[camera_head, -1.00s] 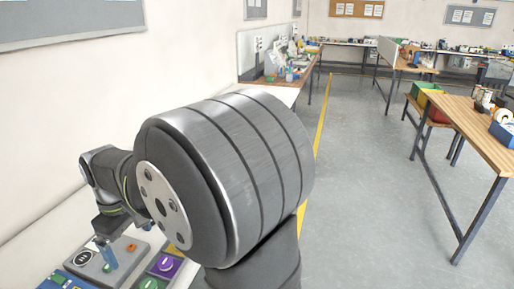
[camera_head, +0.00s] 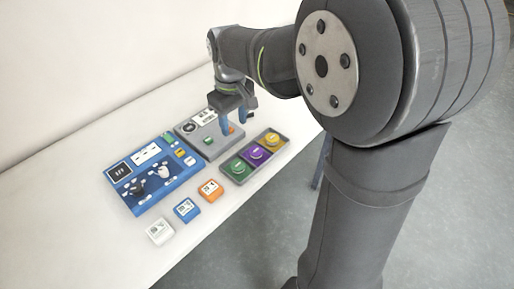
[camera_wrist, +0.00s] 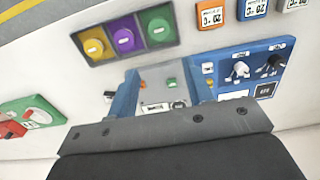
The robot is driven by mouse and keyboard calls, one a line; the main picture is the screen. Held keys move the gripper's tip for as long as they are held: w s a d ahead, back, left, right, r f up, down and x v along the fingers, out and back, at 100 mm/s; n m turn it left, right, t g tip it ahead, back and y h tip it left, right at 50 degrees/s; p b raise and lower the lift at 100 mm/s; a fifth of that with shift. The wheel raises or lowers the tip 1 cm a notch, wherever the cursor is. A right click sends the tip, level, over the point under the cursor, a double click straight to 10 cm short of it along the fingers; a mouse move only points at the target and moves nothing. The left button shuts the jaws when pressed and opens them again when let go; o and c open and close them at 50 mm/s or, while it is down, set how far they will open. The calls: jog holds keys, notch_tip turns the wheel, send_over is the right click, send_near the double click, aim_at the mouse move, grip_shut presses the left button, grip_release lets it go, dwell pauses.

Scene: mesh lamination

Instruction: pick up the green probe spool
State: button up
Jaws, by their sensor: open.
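The green spool (camera_head: 238,167) is a round piece in the near compartment of a dark three-part tray (camera_head: 246,177), beside a purple spool (camera_head: 257,153) and a yellow spool (camera_head: 272,139). In the wrist view the green spool (camera_wrist: 158,27) is at the upper middle, right of the purple one. My gripper (camera_head: 235,122) is open, its blue fingers pointing down above the grey panel, behind the tray and apart from the spools. In the wrist view nothing graspable is held between the fingertips (camera_wrist: 163,87); the grey panel shows below them.
A grey panel (camera_head: 195,135) and a blue control panel (camera_head: 135,195) with knobs lie left of the tray. White (camera_head: 160,231), blue (camera_head: 187,209) and orange (camera_head: 210,190) blocks stand in front. A green-and-red object (camera_wrist: 32,113) shows in the wrist view. The white table's left front is clear.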

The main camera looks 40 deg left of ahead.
jog(key=m, duration=0.2)
send_over(238, 165)
notch_tip(238, 165, down, 13)
jog(key=shift+a+r, duration=0.1)
notch_tip(238, 165, down, 5)
jog(key=shift+f, duration=0.1)
dwell(0.4)
jog(key=c, duration=0.6)
